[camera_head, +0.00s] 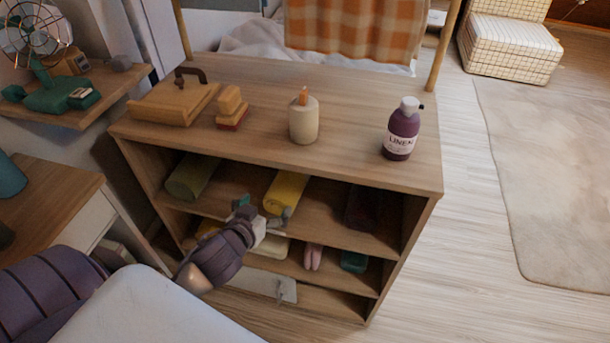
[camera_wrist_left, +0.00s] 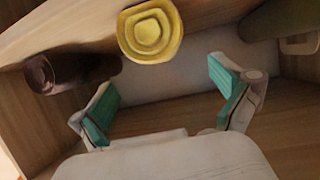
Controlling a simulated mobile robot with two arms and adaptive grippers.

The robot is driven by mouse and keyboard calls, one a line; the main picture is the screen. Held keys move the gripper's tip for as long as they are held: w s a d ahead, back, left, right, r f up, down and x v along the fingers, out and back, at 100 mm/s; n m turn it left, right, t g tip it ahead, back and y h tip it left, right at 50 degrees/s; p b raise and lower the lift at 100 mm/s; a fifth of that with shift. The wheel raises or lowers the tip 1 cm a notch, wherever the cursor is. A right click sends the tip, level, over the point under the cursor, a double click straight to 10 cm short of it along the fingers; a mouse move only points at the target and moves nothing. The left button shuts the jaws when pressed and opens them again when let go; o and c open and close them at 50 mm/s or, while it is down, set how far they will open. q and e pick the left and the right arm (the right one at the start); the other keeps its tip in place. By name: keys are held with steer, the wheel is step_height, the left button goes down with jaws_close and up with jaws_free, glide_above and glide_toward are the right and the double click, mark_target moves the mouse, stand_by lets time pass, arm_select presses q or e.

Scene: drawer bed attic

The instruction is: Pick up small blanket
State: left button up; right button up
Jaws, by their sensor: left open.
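Several rolled cloths that look like small blankets lie in the upper compartment of the wooden shelf unit. A yellow roll (camera_head: 286,191) is in the middle, an olive-green roll (camera_head: 192,177) on the left, and a dark maroon roll (camera_head: 364,207) on the right. My left gripper (camera_head: 264,210) is open and empty in front of the shelf, close to the near end of the yellow roll. In the left wrist view the yellow roll (camera_wrist_left: 150,30) shows its coiled end beyond the open fingers (camera_wrist_left: 165,92), apart from them. My right gripper is not in view.
Lower compartments hold small items. Shelf boards and sides bound the rolls closely. Open floor (camera_head: 460,250) lies to the right.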

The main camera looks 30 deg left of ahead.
mark_target(275, 196)
arm_select(q)
steer(key=x, duration=0.4)
steer(key=shift+w+f+b, duration=0.2)
steer(key=shift+w+b, duration=0.1)
steer(key=shift+b+x, duration=0.5)
steer(key=shift+x, duration=2.45)
steer(key=shift+d+r, duration=0.1)
steer(key=shift+r, duration=0.05)
steer(key=c, duration=1.1)
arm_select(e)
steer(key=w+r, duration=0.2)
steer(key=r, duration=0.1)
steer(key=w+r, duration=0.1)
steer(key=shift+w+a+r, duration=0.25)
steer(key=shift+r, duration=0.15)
